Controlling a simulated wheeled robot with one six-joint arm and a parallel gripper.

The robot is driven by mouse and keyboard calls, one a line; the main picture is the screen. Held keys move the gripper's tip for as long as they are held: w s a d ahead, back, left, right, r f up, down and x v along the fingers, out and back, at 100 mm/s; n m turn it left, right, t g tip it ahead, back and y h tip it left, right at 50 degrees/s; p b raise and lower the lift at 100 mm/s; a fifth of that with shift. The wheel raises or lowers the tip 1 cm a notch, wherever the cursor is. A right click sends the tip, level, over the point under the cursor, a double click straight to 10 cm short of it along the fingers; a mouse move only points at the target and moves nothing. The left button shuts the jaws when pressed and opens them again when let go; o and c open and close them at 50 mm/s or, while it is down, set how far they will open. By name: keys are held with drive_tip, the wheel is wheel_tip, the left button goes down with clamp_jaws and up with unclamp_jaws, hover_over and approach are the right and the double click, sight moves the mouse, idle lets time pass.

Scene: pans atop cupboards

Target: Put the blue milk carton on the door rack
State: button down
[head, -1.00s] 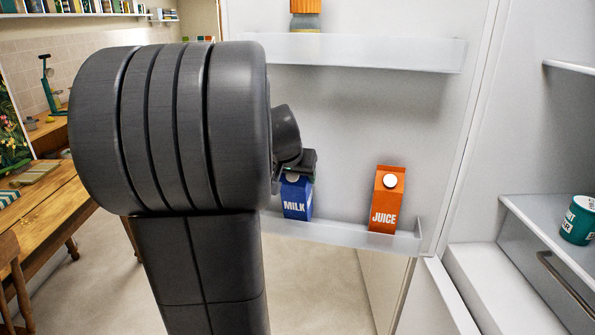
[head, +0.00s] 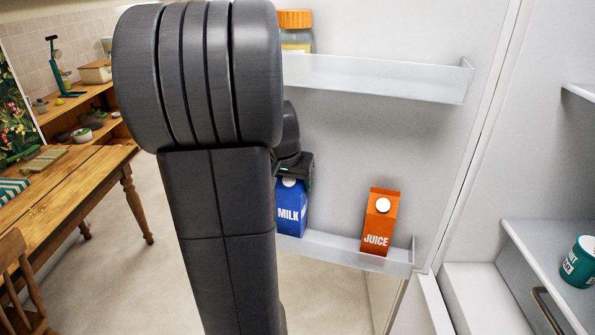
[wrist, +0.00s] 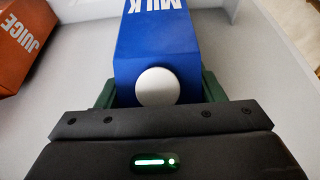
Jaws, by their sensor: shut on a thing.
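The blue milk carton (head: 291,209) is upright at the lower door rack (head: 350,252), left of the juice. Its base is behind the rack's front lip, so I cannot tell whether it touches the rack floor. My gripper (head: 291,178) is shut on the carton's top from above. In the wrist view, the carton (wrist: 157,60) with its white cap sits between the green fingers of my gripper (wrist: 155,92). My arm hides part of the rack's left side in the head view.
An orange juice carton (head: 379,222) stands in the same rack to the right, with a gap between. An upper door rack (head: 400,78) holds an orange-lidded jar (head: 296,32). A teal tin (head: 578,262) is on the fridge shelf at right. A wooden table (head: 75,190) stands left.

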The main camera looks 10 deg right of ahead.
drive_tip(key=shift+s+a+f, duration=0.1)
drive_tip(key=shift+s+f, duration=0.05)
drive_tip(key=shift+f, duration=0.35)
drive_tip(key=shift+s+a, duration=0.15)
drive_tip(key=shift+f+b, duration=0.2)
drive_tip(key=shift+b, duration=0.1)
drive_tip(key=shift+c, duration=1.9)
unclamp_jaws()
drive_tip(key=shift+r, duration=0.1)
